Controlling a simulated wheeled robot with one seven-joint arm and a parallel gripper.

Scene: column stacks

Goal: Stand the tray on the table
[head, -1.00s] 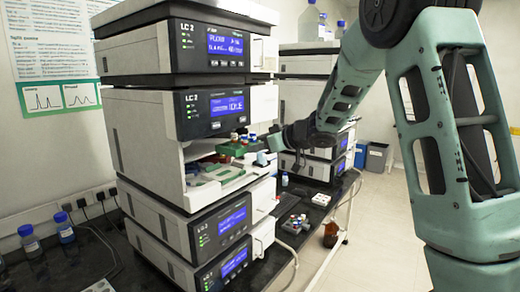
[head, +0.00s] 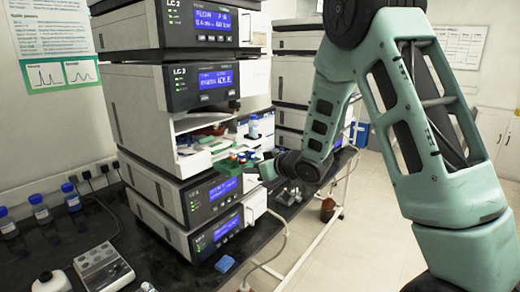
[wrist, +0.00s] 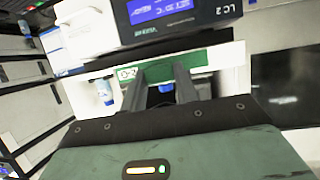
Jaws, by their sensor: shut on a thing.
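The tray (head: 229,168) is a green rack carrying several small vials with red, blue and dark caps. It is held in the air in front of the instrument column, by the lower edge of its open compartment. My gripper (head: 262,170) is shut on the tray's near edge. In the wrist view, my two dark fingers (wrist: 162,88) reach over the tray's green side (wrist: 195,60), which bears a small white label. The fingertips' contact is partly hidden. The table (head: 195,281) is a black bench top under the column.
The column of LC modules (head: 205,88) stands close to the tray, with an open compartment (head: 190,127) holding white and green parts.

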